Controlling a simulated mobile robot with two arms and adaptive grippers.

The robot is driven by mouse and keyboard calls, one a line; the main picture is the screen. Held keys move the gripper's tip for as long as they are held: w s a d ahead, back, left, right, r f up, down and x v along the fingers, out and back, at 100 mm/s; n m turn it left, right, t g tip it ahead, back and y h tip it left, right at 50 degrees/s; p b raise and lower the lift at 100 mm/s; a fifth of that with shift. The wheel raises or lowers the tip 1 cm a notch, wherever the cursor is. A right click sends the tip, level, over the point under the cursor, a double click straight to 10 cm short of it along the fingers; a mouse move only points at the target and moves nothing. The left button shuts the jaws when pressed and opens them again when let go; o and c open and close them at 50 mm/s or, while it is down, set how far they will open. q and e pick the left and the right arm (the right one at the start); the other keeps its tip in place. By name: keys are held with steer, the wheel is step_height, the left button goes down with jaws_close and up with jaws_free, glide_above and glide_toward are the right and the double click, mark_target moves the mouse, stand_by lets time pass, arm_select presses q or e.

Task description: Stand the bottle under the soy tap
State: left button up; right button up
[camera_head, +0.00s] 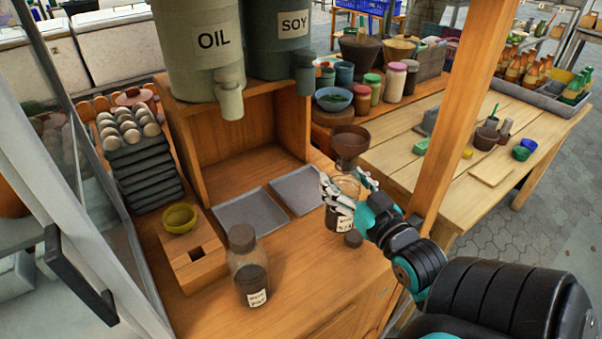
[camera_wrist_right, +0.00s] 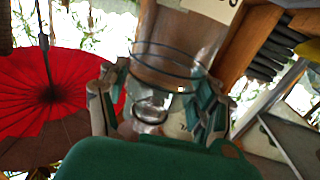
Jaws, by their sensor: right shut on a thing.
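My right gripper (camera_head: 347,194) is shut on a clear glass bottle (camera_head: 340,222) with a white label and dark contents low down. The bottle is upright at the counter's right side, right of the trays. A brown funnel (camera_head: 350,145) shows at its mouth; I cannot tell whether it sits in it. The right wrist view shows the glass (camera_wrist_right: 165,75) between the fingers (camera_wrist_right: 160,105). The grey SOY container (camera_head: 285,35) has its tap (camera_head: 304,72) above and left of the bottle, over the right grey tray (camera_head: 299,190). My left gripper is out of view.
A second, capped bottle (camera_head: 248,262) stands front left on the counter. The OIL container (camera_head: 200,45) has a tap over the left tray (camera_head: 250,211). A wooden post (camera_head: 460,120) rises at right.

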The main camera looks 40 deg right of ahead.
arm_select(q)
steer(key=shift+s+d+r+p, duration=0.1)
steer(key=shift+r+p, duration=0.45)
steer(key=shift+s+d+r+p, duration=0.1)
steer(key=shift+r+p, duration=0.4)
arm_select(e)
steer(key=f+x, duration=0.1)
steer(key=x, duration=0.7)
steer(key=f+x, duration=0.2)
steer(key=x, duration=0.7)
steer(key=shift+w+d+f, duration=0.15)
steer(key=shift+w+f, duration=0.15)
steer(key=shift+f, duration=0.05)
steer(key=o, duration=1.7)
steer(key=shift+f, duration=0.15)
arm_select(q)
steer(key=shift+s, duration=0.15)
arm_select(e)
steer(key=shift+o, duration=0.2)
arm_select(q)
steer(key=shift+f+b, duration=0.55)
arm_select(e)
steer(key=v, duration=1.2)
steer(key=shift+r, duration=0.25)
